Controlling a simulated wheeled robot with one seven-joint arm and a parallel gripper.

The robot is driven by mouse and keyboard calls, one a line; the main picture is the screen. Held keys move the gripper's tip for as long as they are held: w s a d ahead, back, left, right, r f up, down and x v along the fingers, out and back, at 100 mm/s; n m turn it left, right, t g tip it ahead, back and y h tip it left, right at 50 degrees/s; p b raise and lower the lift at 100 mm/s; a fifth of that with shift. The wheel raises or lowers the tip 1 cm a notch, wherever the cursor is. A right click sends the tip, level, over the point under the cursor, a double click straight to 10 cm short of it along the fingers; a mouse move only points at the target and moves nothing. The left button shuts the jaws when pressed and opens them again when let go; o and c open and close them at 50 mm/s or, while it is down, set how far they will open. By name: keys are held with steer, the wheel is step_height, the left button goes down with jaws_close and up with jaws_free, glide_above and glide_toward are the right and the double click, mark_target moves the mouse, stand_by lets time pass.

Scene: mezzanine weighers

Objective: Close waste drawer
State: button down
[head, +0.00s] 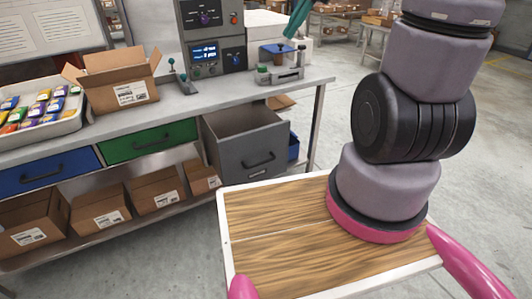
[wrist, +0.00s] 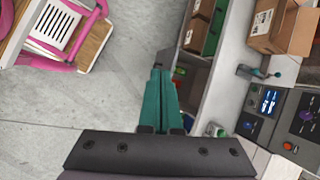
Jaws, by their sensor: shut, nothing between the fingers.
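The grey waste drawer (head: 252,157) stands open under the right part of the workbench, its front panel with a black handle pulled out and its inside showing. In the wrist view the drawer (wrist: 166,60) lies just past my fingertips, partly hidden by them. My gripper (wrist: 160,73) has teal fingers pressed together, with nothing between them. In the head view only part of the teal fingers (head: 298,20) shows at the top edge, above the bench's right end. I cannot tell from these views whether the fingertips touch the drawer.
A green drawer (head: 148,141) and blue drawer (head: 45,171) are shut. Cartons fill the lower shelf. Floor right is clear.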

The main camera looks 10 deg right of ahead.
steer(key=w+d+f+m+y, duration=0.2)
steer(key=w+f+m+y, duration=0.35)
steer(key=f, duration=0.75)
steer(key=w+d+f+m+y, duration=0.25)
steer(key=w+f+m, duration=0.6)
steer(key=f, duration=0.55)
steer(key=m+t+y, duration=0.2)
steer(key=m+t, duration=0.6)
steer(key=m, duration=0.8)
glide_toward(257, 152)
steer(key=s+d, duration=0.4)
steer(key=s, duration=0.2)
steer(key=x, duration=0.9)
steer(key=shift+w+a+r, duration=0.1)
steer(key=shift+w, duration=0.05)
steer(key=w, duration=0.1)
steer(key=w+a, duration=0.1)
steer(key=w, duration=0.1)
steer(key=shift+w, duration=0.1)
steer(key=shift+w+a, duration=0.1)
steer(key=shift+w, duration=0.35)
